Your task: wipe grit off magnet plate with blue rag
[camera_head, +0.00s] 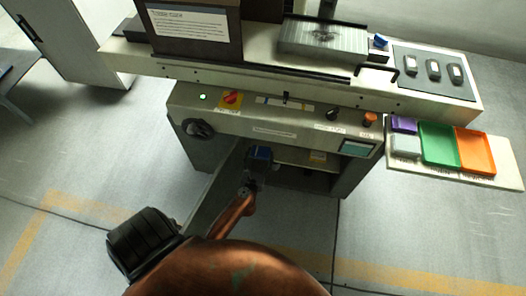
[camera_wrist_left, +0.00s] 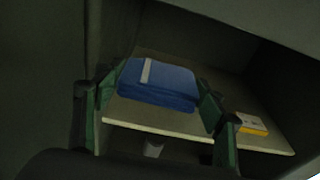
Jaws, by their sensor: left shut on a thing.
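The magnet plate (camera_head: 322,40) is a grey block on top of the machine, with a dark patch of grit near its middle. The blue rag (camera_wrist_left: 158,84) is a folded pad with a pale stripe, at the open bay's shelf (camera_wrist_left: 160,121) in the left wrist view. My left gripper (camera_head: 259,160) reaches into the bay under the control panel. Its green fingers (camera_wrist_left: 162,93) are on either side of the rag and shut on it. My right gripper is out of view.
A yellow-and-white box (camera_wrist_left: 250,123) lies right of the rag. The control panel (camera_head: 270,115) overhangs the bay. A dark mat (camera_head: 434,72) with several small pieces lies right of the plate. Green (camera_head: 438,145) and orange (camera_head: 476,150) trays sit on a side shelf.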

